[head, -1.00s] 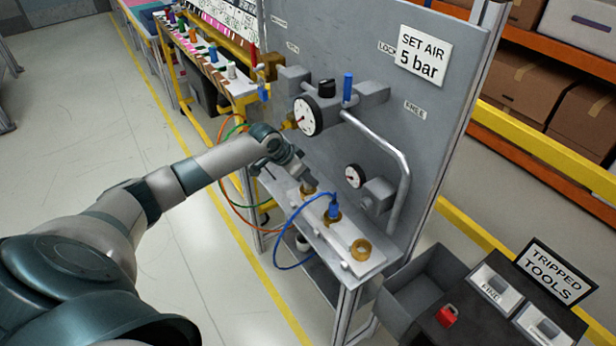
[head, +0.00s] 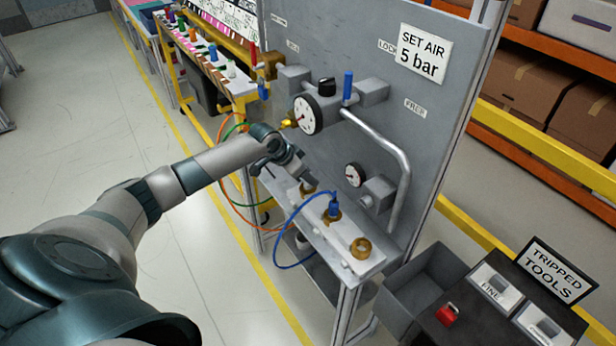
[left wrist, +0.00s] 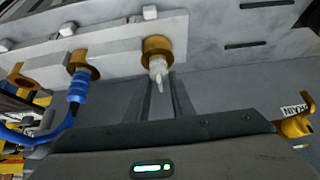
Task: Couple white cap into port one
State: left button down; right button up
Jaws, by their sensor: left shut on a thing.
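My left gripper (head: 302,178) is at the grey ledge (head: 345,232) of the panel, over the brass ring port (head: 308,190) at its far end. In the left wrist view its fingers (left wrist: 163,92) are shut on a white cap (left wrist: 158,67). The cap's upper end meets the brass ring (left wrist: 157,47); how deep it sits I cannot tell. The cap is hidden in the head view. A blue plug (head: 333,207) with a blue hose sits in the middle brass port. The near brass port (head: 361,248) is empty. My right gripper is out of view.
Gauges (head: 308,115) and a bent grey pipe (head: 390,150) stick out from the panel behind the ledge. The blue hose (head: 290,225) loops off the front of the ledge. A dark open bin (head: 425,285) stands at lower right. The floor in front is clear.

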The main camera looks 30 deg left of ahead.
pick_arm(q)
jog(key=c, duration=1.4)
grip_release()
jog(key=shift+c, duration=0.2)
jog(key=shift+a+r, duration=0.1)
jog(key=b+v, duration=0.4)
jog(key=v, duration=1.3)
